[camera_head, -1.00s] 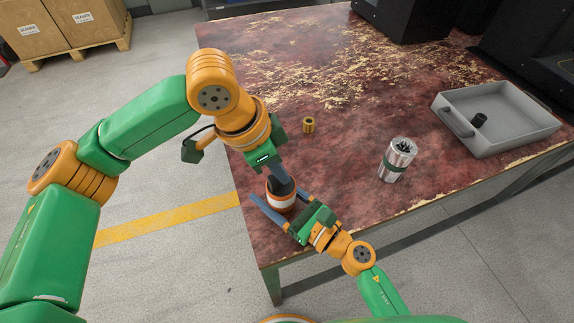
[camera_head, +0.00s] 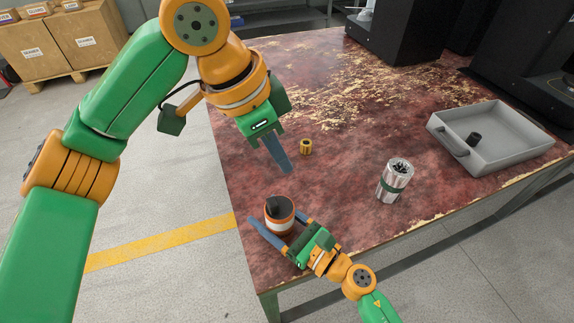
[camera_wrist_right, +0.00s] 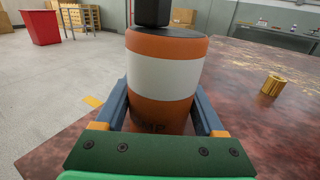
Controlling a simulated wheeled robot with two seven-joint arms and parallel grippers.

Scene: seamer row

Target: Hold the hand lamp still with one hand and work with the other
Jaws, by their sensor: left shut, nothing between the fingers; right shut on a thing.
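The hand lamp (camera_head: 279,215) is an orange cylinder with a white band and a dark top. It stands upright near the table's left front corner. It also shows large in the right wrist view (camera_wrist_right: 165,75), with partly hidden lettering low on its side and a black block (camera_wrist_right: 152,12) above its top, cut by the frame edge. My right gripper (camera_head: 277,219) is shut on the lamp, one finger on each side. My left gripper (camera_head: 288,169) is shut and empty, above the table behind the lamp and apart from it.
A small brass-coloured ring (camera_head: 306,147) stands behind the lamp. A silver cylinder with a green band (camera_head: 394,181) is to the right. A grey tray (camera_head: 500,158) holds a small black piece (camera_head: 474,139). Black machines (camera_head: 400,30) stand at the back. The table between is clear.

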